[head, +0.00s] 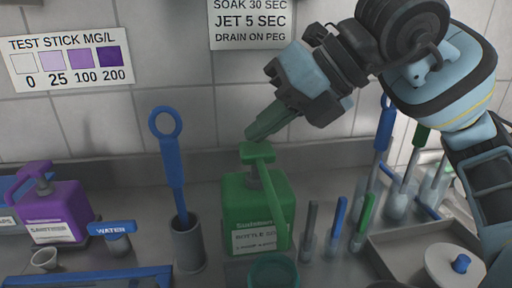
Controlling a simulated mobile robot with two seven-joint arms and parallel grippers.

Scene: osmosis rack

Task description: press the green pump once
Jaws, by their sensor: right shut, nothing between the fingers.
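The green pump bottle (238,205) stands on the counter in the middle of the head view, with a white label on its front. Its green pump head (257,152) sits on top. My right gripper (252,136) is shut and empty, coming down from the upper right. Its fingertips are right at the top of the pump head; I cannot tell whether they touch it. A green cup (273,270) stands in front of the bottle at the bottom edge. My left gripper is not in view.
Left of the bottle, a blue ring-handled tool (170,150) stands in a grey holder (188,244). A purple pump bottle (60,213) is farther left. Several slim upright tools and a tray (395,250) with a white lid (455,268) stand right.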

